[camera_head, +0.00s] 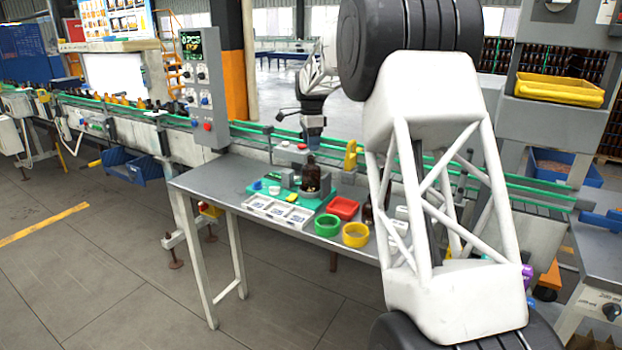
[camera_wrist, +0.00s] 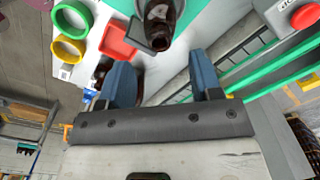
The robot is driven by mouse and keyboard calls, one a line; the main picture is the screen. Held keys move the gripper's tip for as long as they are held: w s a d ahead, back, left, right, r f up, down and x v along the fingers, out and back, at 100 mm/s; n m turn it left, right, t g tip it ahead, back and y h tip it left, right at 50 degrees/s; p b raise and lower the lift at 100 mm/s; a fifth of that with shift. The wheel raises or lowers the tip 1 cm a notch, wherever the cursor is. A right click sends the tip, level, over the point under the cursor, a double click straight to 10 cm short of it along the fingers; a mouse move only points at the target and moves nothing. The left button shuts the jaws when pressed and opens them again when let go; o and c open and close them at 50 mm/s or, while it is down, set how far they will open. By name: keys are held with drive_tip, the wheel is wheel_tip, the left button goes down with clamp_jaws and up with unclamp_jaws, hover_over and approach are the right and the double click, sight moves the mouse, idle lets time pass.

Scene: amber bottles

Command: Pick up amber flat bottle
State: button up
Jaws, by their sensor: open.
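An amber bottle (camera_head: 311,176) stands upright at a grey fixture on the green mat, toward the back of the grey table. In the wrist view the bottle (camera_wrist: 160,22) shows at the top, its dark open mouth facing the camera, just beyond the fingertips and roughly between their lines. My gripper (camera_wrist: 160,60) is open and empty, with its two blue fingers apart. In the head view my gripper (camera_head: 313,142) is just above the bottle. A second dark amber bottle (camera_head: 367,211) is partly hidden behind my arm. I cannot tell for certain which bottle is the flat one.
A red tray (camera_head: 343,207), a green ring (camera_head: 327,225) and a yellow ring (camera_head: 355,235) lie right of white trays (camera_head: 278,212). A yellow object (camera_head: 350,155) stands near the bottle. The conveyor (camera_head: 262,130) with green rails runs behind the table (camera_head: 215,182).

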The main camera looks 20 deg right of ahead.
sight(310, 156)
drive_tip(key=shift+f, duration=0.6)
drive_tip(key=shift+f, duration=0.15)
drive_tip(key=shift+a+f, duration=0.15)
drive_tip(key=shift+f, duration=2.3)
clamp_jaws()
